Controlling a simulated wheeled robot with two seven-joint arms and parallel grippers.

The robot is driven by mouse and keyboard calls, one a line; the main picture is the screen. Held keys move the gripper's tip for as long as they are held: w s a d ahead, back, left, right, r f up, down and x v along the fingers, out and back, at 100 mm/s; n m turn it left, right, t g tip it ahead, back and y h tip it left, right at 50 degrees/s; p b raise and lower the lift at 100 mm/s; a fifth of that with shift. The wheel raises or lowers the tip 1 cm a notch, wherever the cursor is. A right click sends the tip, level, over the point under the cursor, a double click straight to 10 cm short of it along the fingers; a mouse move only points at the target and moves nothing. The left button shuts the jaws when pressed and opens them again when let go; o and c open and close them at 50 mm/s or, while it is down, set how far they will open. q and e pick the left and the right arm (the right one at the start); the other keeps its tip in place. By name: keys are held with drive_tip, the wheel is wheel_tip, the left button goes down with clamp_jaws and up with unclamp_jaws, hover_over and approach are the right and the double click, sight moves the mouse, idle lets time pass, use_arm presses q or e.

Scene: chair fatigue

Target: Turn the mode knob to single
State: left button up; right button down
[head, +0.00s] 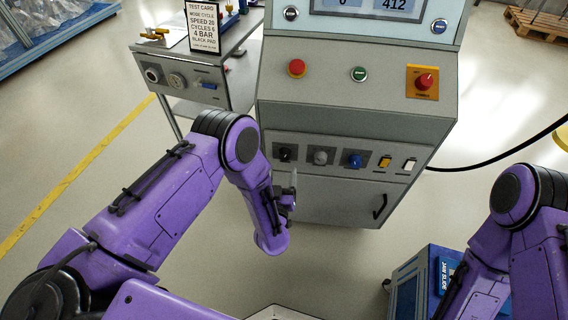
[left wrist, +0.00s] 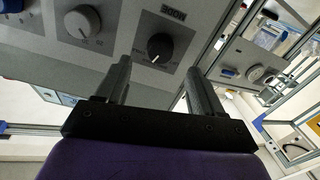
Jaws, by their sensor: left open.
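The panel of the grey machine carries a black knob (head: 286,154), a grey knob (head: 320,157) and a blue knob (head: 354,160) in a row. My left gripper (head: 288,191) is just below the black knob in the head view. In the left wrist view its two fingers (left wrist: 157,72) are open and empty, with the black knob beyond the gap, apparently untouched.
A red button (head: 297,68), a green button (head: 359,74) and a red switch on yellow (head: 425,82) sit higher on the machine. A test card (head: 203,27) stands on the side bench (head: 210,92). A blue cart (head: 408,290) stands by my right arm.

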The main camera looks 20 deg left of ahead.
sight(285, 158)
use_arm(q)
drive_tip(key=w, duration=0.4)
drive_tip(key=w+a, duration=0.1)
drive_tip(key=w, duration=0.1)
drive_tip(key=c, duration=1.1)
drive_tip(key=shift+o, duration=0.2)
drive_tip(key=shift+f+n, duration=0.1)
drive_tip(key=shift+n, duration=0.2)
drive_tip(key=n+b, duration=0.1)
drive_tip(key=n, duration=0.2)
drive_tip(key=shift+n+b, duration=0.5)
drive_tip(key=shift+n, duration=1.5)
drive_tip(key=o, duration=1.1)
drive_tip(key=shift+c, duration=0.2)
